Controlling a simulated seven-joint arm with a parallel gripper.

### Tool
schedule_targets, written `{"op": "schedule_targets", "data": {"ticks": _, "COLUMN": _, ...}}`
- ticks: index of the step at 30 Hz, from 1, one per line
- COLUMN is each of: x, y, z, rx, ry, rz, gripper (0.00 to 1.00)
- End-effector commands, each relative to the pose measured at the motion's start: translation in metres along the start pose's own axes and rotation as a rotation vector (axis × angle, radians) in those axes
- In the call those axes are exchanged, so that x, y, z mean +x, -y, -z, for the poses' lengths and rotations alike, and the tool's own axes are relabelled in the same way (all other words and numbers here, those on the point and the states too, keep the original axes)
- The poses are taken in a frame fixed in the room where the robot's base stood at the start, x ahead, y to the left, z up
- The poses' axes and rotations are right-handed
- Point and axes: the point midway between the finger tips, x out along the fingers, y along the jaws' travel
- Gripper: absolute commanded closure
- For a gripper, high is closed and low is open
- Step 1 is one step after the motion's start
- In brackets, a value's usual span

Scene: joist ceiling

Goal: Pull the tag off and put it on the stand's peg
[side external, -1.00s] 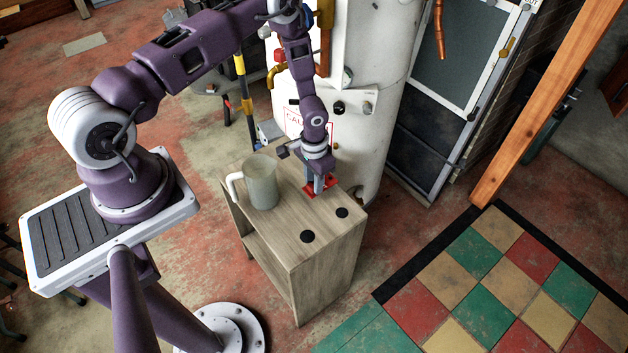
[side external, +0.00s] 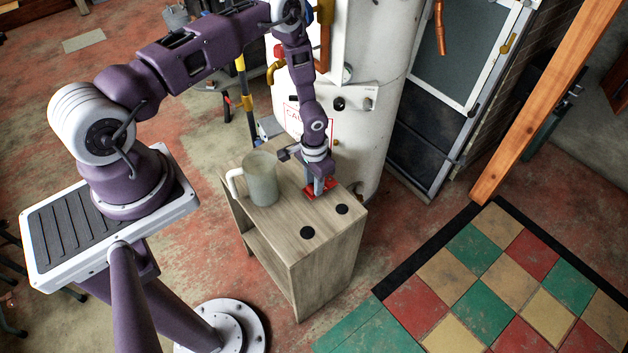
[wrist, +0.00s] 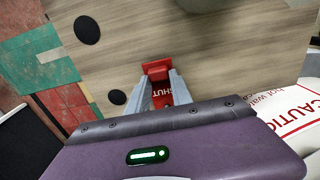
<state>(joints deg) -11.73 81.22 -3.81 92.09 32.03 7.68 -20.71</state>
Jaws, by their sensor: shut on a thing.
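A red block-like part shows just past the fingertips. In the side external view, my gripper (side external: 319,187) points down over the far right part of the wooden cabinet top, shut on the tag. Red shows on both sides of the fingers (side external: 310,195), low over the wood. I cannot tell whether the red touches the top. I cannot make out a peg or a separate stand; the fingers hide part of this spot.
A grey-green jug (side external: 262,180) with a white handle stands left of my gripper on the cabinet (side external: 280,221). Two black discs (side external: 307,233) lie at the near right; the wood around them is clear. A white tank (side external: 372,120) with a caution sign rises close behind.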

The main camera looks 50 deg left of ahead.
Motion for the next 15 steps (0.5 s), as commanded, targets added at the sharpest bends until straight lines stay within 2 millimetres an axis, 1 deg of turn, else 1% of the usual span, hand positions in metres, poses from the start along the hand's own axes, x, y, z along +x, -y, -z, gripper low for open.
{"op": "schedule_targets", "data": {"ticks": 5, "x": 0.0085, "y": 0.0001, "z": 0.0002, "rx": 0.000, "ry": 0.000, "rz": 0.000, "gripper": 1.00}}
{"op": "schedule_targets", "data": {"ticks": 6, "x": 0.0077, "y": 0.0001, "z": 0.0005, "rx": 0.000, "ry": -0.001, "rz": 0.001, "gripper": 0.66}}
{"op": "schedule_targets", "data": {"ticks": 9, "x": 0.0075, "y": 0.0001, "z": 0.0005, "rx": 0.000, "ry": -0.001, "rz": 0.000, "gripper": 0.48}}
{"op": "schedule_targets", "data": {"ticks": 15, "x": 0.0074, "y": 0.0000, "z": 0.0004, "rx": 0.000, "ry": -0.001, "rz": 0.000, "gripper": 0.48}}
